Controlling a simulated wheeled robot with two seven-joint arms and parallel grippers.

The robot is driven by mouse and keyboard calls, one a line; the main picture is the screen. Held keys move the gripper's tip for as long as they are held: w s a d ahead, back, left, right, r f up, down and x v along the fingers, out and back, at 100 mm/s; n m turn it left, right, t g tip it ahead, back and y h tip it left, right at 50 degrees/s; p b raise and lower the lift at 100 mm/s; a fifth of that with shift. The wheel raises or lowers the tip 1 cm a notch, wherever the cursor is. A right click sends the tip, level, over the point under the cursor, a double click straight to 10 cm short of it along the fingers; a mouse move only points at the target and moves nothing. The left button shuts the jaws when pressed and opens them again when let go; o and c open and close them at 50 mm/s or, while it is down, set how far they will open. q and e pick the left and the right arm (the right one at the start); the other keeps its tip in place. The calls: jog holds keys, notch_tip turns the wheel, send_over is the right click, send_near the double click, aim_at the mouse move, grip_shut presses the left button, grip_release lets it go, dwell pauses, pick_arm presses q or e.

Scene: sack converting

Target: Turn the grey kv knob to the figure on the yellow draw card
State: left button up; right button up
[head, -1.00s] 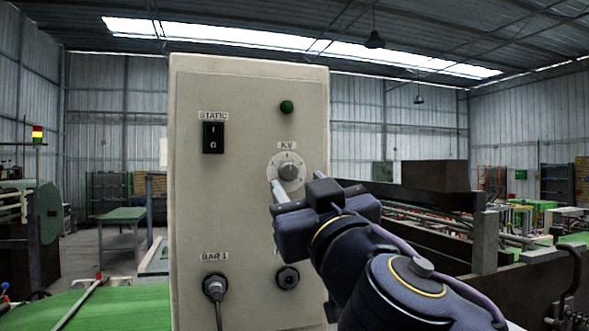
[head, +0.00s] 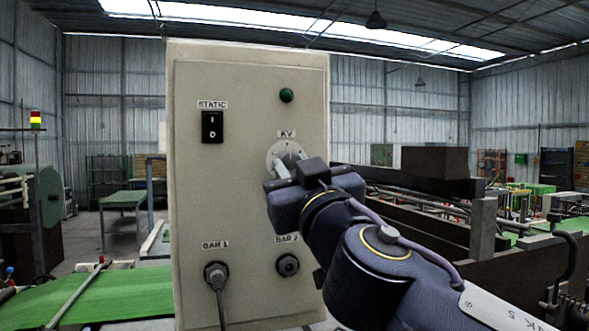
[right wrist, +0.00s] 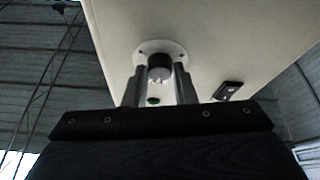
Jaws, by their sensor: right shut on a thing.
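The grey kV knob (right wrist: 159,66) sits on a round white dial plate (head: 275,155) under the KV label, on the front of a beige cabinet (head: 230,190). My right gripper (head: 292,166) is at the dial, with its two fingers on either side of the knob and shut on it. The right wrist view shows the knob between the fingers. The fingers hide much of the dial in the head view, and its figures are too small to read. The yellow draw card is not visible. My left gripper is not in view.
The cabinet front carries a black STATIC rocker switch (head: 212,127), a green lamp (head: 286,95), a BAR 1 socket with a plugged cable (head: 216,276) and an empty-looking BAR 2 socket (head: 288,265). A green belt (head: 100,297) lies at the lower left. Machinery stands at the right.

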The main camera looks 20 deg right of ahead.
jog(key=shift+n, duration=0.5)
jog(key=shift+d+n+y, duration=0.15)
jog(key=shift+n+y, duration=0.45)
jog(key=shift+n, duration=0.1)
jog(key=shift+d+r+n+g+y, duration=0.1)
jog(key=shift+n+g+y, duration=0.35)
jog(key=shift+n, duration=0.75)
jog(key=shift+r+n+y, duration=0.1)
jog(key=shift+n+y, duration=0.35)
jog(key=shift+n, duration=0.15)
jog(key=n+p, duration=0.1)
jog(key=n+g+y+p, duration=0.1)
jog(key=n+p, duration=0.1)
jog(key=n+y+p, duration=0.1)
jog(key=shift+d+r+n, duration=0.1)
jog(key=shift+r+n, duration=0.15)
jog(key=shift+n, duration=0.15)
jog(key=shift+n+g+p, duration=0.45)
jog(key=shift+n+p, duration=0.4)
jog(key=shift+n, duration=0.05)
jog(key=shift+f+n+g+y, duration=0.1)
jog(key=shift+n+g+y, duration=0.25)
jog(key=shift+n, duration=0.35)
jog(key=shift+f+n+p, duration=0.1)
jog(key=shift+n+p, duration=0.2)
jog(key=shift+n, duration=0.5)
jog(key=shift+g, duration=0.25)
